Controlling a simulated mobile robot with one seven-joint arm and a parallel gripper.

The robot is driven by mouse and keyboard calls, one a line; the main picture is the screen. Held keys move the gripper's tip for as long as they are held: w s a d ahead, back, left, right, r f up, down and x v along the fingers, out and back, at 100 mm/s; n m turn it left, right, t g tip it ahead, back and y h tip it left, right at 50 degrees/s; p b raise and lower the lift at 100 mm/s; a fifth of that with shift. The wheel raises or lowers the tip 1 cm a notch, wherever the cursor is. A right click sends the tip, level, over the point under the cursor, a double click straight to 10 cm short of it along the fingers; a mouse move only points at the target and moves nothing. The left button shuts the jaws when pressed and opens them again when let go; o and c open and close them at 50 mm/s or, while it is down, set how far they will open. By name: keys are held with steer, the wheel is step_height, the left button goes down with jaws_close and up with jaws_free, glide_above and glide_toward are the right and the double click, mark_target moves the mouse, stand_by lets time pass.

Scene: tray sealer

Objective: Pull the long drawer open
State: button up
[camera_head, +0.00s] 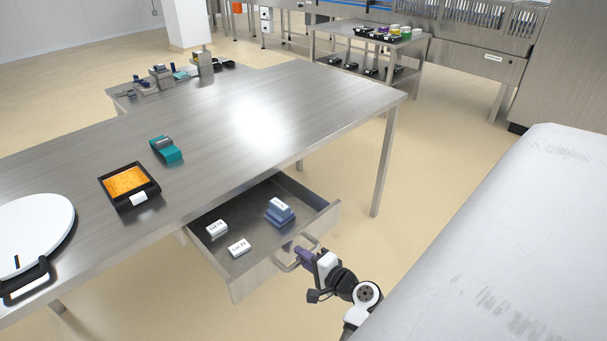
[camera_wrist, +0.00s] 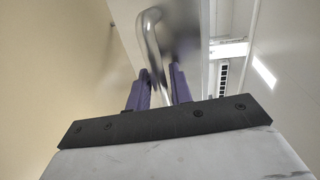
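The long drawer (camera_head: 240,282) sits under the steel table and stands open, pulled out past the table's front edge. Inside lie white labelled boxes (camera_head: 239,247) and a stack of blue boxes (camera_head: 280,212). Its bar handle (camera_head: 290,266) is on the front face, and it also shows in the wrist view (camera_wrist: 152,50). My gripper (camera_head: 300,254) is at the handle. In the wrist view its two purple fingers (camera_wrist: 160,85) stand on either side of the bar, close around it; exact contact is hard to see.
The table top (camera_head: 250,130) holds a black tray with orange contents (camera_head: 127,182), a teal tape dispenser (camera_head: 166,149) and a white round board (camera_head: 30,232). A large pale surface (camera_head: 510,240) lies to the right of my arm. Floor is clear beside the drawer.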

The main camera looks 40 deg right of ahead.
steer(key=shift+o, duration=0.8)
steer(key=s+r+b, duration=0.2)
steer(key=s+b, duration=0.1)
steer(key=s, duration=1)
steer(key=shift+s+r, duration=0.3)
steer(key=shift+r, duration=0.05)
